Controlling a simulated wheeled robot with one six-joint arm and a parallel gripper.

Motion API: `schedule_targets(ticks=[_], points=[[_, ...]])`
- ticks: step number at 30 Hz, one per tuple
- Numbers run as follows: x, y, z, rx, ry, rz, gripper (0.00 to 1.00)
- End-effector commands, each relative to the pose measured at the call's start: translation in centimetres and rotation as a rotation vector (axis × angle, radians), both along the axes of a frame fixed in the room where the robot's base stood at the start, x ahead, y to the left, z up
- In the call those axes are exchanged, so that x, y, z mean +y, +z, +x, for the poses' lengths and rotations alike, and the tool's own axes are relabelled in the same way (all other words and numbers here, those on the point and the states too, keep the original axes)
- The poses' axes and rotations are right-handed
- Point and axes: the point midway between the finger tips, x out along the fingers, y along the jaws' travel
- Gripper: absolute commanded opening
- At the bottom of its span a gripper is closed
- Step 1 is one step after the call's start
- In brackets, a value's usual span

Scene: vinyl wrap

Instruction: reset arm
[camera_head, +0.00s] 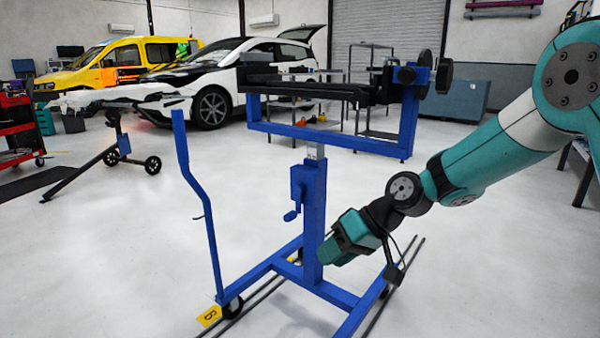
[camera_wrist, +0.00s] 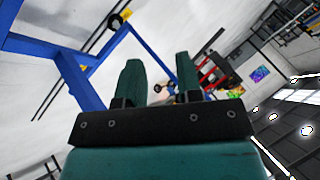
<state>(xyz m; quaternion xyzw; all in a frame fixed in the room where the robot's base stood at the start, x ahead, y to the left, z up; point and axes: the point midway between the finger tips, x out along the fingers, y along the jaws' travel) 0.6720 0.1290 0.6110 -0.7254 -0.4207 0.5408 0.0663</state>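My arm comes in from the right in the head view. My gripper (camera_head: 330,252) points down and to the left, in front of or beside the upright of a blue wheeled stand (camera_head: 312,220); I cannot tell if it touches. In the wrist view my gripper (camera_wrist: 158,85) shows two green fingers spread apart with a gap between them. Nothing is held between them. Parts of the blue stand (camera_wrist: 82,85) show at the left of the wrist view.
The blue stand carries a black rail (camera_head: 310,90) on top and has a tall bent handle (camera_head: 200,195). A yellow tag (camera_head: 209,316) lies by its wheel. A white car (camera_head: 225,75), a yellow van (camera_head: 120,62) and a red cart (camera_head: 18,130) stand behind.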

Motion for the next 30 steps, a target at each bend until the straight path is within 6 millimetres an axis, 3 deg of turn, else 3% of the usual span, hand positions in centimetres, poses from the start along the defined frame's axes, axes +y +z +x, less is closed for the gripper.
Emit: schedule_targets(ticks=[1,3,9,15,21,30], points=[[-0.2,2.6,-2.2,-0.008,0.015,-0.035,0.33],[-0.9,5.0,-5.5,-0.006,0.031,-0.089,0.33],[-3.5,9.4,-14.9,0.004,0.062,-0.225,0.33],[-6.1,10.8,-22.0,0.014,0.072,-0.320,0.33],[-8.5,10.8,-27.7,0.023,0.074,-0.392,0.33],[-8.4,18.9,-27.3,0.029,0.074,-0.390,0.33]])
